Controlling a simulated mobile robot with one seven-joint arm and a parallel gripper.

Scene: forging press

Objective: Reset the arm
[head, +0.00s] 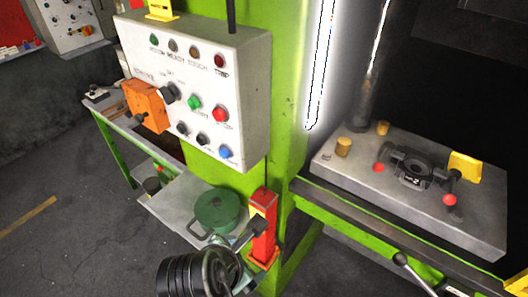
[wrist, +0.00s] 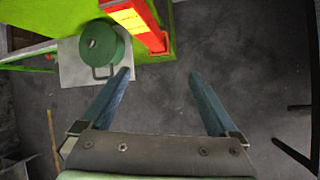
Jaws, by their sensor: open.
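My gripper (wrist: 160,75) shows in the wrist view with its two blue-grey fingers spread wide. Nothing is between them; dark floor shows through the gap. A green lidded pot (wrist: 101,44) is just beyond the left fingertip in that view, apart from it. The pot (head: 217,211) stands on a grey shelf in the head view. A red post with a yellow label (wrist: 138,22) is above the gap in the wrist view. Black ribbed parts at the bottom of the head view look like my arm; the fingertips cannot be made out there.
A white control panel (head: 247,62) with buttons and an orange box is on the green press frame (head: 291,110). The red post (head: 264,225) stands beside the pot. A grey press bed (head: 335,170) with a black red-knobbed fixture (head: 412,170) is at right. Open floor (wrist: 235,50) shows below.

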